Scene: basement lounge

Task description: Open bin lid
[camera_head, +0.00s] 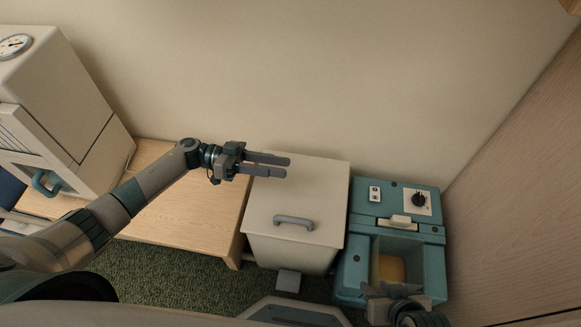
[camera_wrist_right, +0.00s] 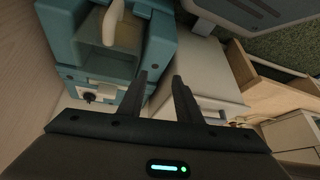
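The cream bin (camera_head: 290,252) stands between a low wooden table and a teal machine. Its flat lid (camera_head: 325,190) lies shut, with a grey handle (camera_head: 294,221) near the front edge. A grey pedal (camera_head: 289,281) shows at the bin's foot. My left gripper (camera_head: 289,165) is over the back left part of the lid, behind the handle, with its two fingers apart and nothing between them. My right gripper (camera_head: 378,291) is low in front of the teal machine. In the right wrist view its fingers (camera_wrist_right: 160,78) are apart and empty.
The teal machine (camera_head: 432,235) with a dial and an open bay stands close to the bin's right side. The wooden table (camera_head: 205,207) is at its left, with a cream cabinet (camera_head: 60,95) further left. A wall rises behind; green carpet (camera_head: 190,272) lies in front.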

